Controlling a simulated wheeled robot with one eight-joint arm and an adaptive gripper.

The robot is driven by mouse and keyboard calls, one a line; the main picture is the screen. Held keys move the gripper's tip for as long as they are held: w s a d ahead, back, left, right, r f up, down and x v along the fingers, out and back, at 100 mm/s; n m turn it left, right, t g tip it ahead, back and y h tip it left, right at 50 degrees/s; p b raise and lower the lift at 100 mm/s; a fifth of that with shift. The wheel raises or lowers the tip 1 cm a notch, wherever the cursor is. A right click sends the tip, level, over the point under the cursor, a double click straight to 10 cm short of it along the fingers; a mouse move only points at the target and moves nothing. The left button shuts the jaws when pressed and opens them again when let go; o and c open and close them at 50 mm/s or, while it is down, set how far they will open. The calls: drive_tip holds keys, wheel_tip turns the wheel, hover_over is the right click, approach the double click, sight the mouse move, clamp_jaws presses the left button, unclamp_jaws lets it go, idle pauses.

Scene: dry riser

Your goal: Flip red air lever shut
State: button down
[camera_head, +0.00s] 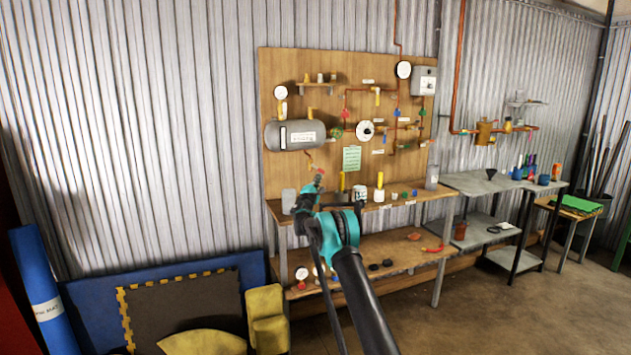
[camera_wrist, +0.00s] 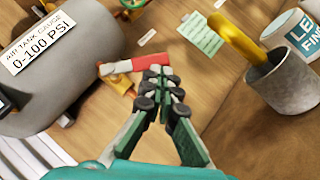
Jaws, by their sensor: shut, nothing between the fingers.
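The red air lever (camera_wrist: 130,65) shows in the wrist view on a small yellow-brass fitting (camera_wrist: 121,87), beside the grey air tank. It lies nearly crosswise in the picture, with a bare grey tip at its left end. My gripper (camera_wrist: 159,78) has its fingertips together and empty at the lever's right end. The fingertips partly overlap that end; I cannot tell whether they touch it. In the head view my gripper (camera_head: 312,189) is in front of the board below the tank, and only a small bit of red shows by its tips.
The grey air tank (camera_head: 293,134) is mounted on the wooden board (camera_head: 300,70). A grey cup (camera_wrist: 283,90) with a yellow handle stands right of the fingers. A green paper (camera_head: 351,158) is on the board. The shelf below (camera_head: 400,200) holds several small items.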

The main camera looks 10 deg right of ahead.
sight(324, 173)
drive_tip(key=shift+w+d+r, duration=0.2)
drive_tip(key=shift+d+r, duration=0.25)
drive_tip(key=shift+d, duration=0.2)
drive_tip(key=shift+w+d+r, duration=0.15)
drive_tip(key=shift+d+r, duration=0.25)
drive_tip(key=shift+d, duration=0.2)
drive_tip(key=shift+r, duration=0.1)
idle(0.4)
drive_tip(key=s+f, duration=0.7)
drive_tip(key=f, duration=0.4)
drive_tip(key=shift+d, duration=0.35)
drive_tip(key=shift+s, duration=0.1)
